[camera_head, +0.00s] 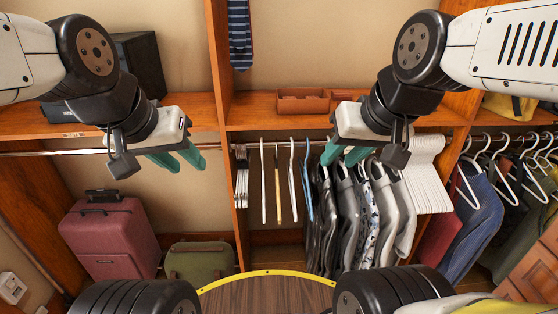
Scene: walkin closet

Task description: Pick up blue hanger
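A blue hanger (308,190) hangs on the rod in the middle closet section. It is seen nearly edge-on, between pale empty hangers on its left and dark clothes on its right. My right gripper (340,160) has teal fingers spread apart, with nothing seen between them. In the picture it is just right of and above the blue hanger, in front of the clothes. My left gripper (188,166) is also open and empty, in front of the left section, well left of the hanger.
Empty hangers (263,185) hang left of the blue one. Garments (350,215) crowd its right side, then white hangers (428,175). A wooden divider (224,130) separates the left section, where a red suitcase (108,240) and green bag (199,261) stand. A tray (303,101) sits on the shelf.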

